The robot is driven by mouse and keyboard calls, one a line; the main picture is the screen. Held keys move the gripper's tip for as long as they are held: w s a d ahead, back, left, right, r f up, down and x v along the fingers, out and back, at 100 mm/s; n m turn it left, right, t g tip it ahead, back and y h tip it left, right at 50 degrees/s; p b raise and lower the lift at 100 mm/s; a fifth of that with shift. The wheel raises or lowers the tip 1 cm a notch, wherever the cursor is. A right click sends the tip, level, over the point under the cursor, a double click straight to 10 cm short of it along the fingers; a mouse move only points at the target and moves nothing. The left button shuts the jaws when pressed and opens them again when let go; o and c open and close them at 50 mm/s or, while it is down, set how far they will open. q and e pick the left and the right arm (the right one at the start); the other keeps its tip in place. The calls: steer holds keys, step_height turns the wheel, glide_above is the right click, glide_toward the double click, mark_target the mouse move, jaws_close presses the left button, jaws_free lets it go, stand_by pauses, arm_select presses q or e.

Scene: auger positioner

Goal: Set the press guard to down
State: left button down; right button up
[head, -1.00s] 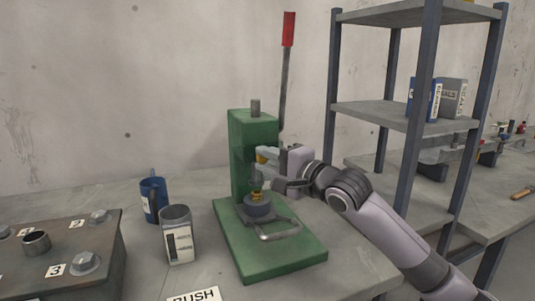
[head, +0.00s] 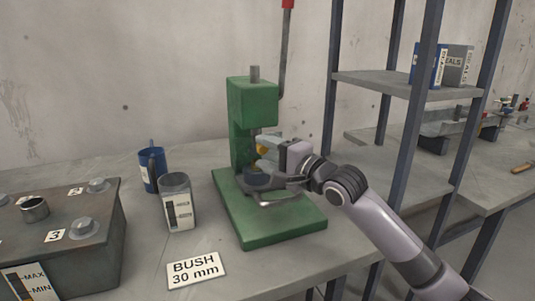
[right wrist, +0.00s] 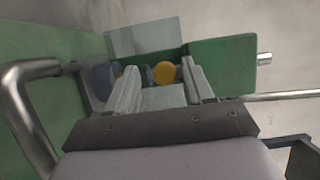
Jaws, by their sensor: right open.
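The green press (head: 252,102) stands on the bench in the head view. A bent metal bar (head: 280,204) loops low at its front, and shows at left in the right wrist view (right wrist: 22,85). A pale see-through panel (right wrist: 145,36) is also at the press in the wrist view; I cannot tell for certain which part is the guard. My right gripper (head: 268,166) is open in front of the press column, just above the bar. In the wrist view a yellow round part (right wrist: 165,73) appears between its fingers (right wrist: 160,78); contact is unclear. My left gripper is out of view.
A grey cup (head: 178,203) and a blue mug (head: 152,167) stand left of the press. A dark box (head: 60,245) is at far left, and a BUSH 30 mm card (head: 196,270) lies in front. A shelf rack (head: 385,83) rises to the right.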

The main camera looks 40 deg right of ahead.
steer(key=s, duration=0.4)
steer(key=s+d, duration=0.1)
steer(key=s, duration=0.1)
steer(key=shift+s+b, duration=0.3)
steer(key=shift+s, duration=0.25)
